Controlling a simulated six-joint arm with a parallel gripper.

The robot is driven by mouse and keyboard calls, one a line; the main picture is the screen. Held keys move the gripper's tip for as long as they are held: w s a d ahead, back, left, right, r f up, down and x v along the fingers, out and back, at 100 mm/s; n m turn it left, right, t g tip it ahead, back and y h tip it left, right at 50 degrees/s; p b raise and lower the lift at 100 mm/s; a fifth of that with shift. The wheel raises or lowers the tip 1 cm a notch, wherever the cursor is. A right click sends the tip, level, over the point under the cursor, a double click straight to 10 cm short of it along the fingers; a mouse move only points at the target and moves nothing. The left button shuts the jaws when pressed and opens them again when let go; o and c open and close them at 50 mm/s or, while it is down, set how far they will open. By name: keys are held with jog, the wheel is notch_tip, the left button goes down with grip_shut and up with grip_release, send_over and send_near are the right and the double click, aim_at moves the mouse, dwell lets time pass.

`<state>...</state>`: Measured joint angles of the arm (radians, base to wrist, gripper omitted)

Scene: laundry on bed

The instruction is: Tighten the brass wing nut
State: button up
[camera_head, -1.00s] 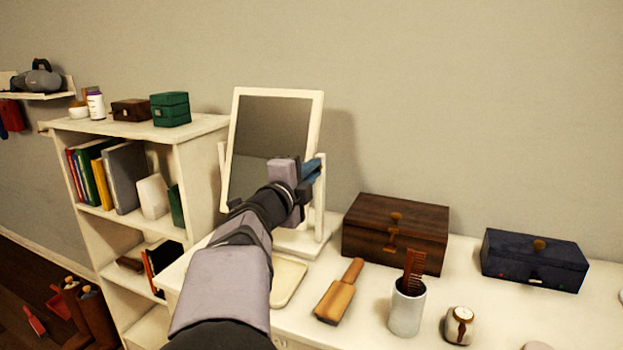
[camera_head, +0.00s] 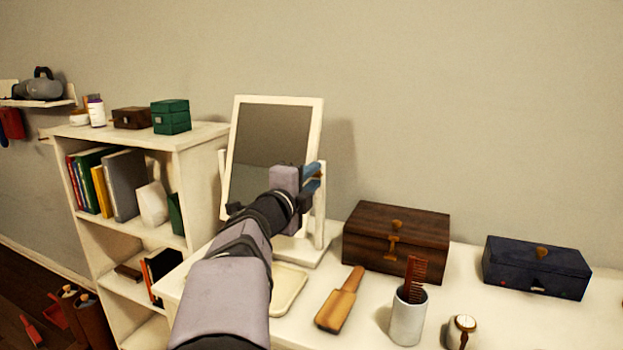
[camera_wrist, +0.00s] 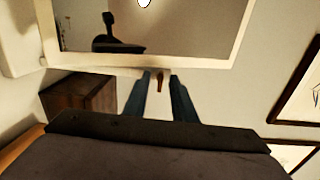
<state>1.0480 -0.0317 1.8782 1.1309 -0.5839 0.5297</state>
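The brass wing nut (camera_wrist: 160,79) is a small brownish-gold piece at the side of the white-framed tilting mirror (camera_head: 233,150). In the head view a bit of brass shows by the mirror's right post (camera_head: 319,215). My gripper (camera_wrist: 161,76) has two blue fingers standing apart, one on each side of the wing nut, with a narrow gap visible on both sides. In the head view my gripper (camera_head: 314,178) is level with the upper part of the right post. My arm hides part of the mirror's lower frame and stand.
A cream tray (camera_head: 290,287) lies in front of the mirror stand. A wooden brush (camera_head: 340,303), a cup (camera_head: 407,318) with a comb, a brown box (camera_head: 396,240) and a dark blue box (camera_head: 536,267) stand to the right. A bookshelf (camera_head: 190,190) is at the left.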

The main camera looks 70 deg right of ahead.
jog(key=shift+a, duration=0.1)
jog(key=a, duration=0.7)
dwell(0.5)
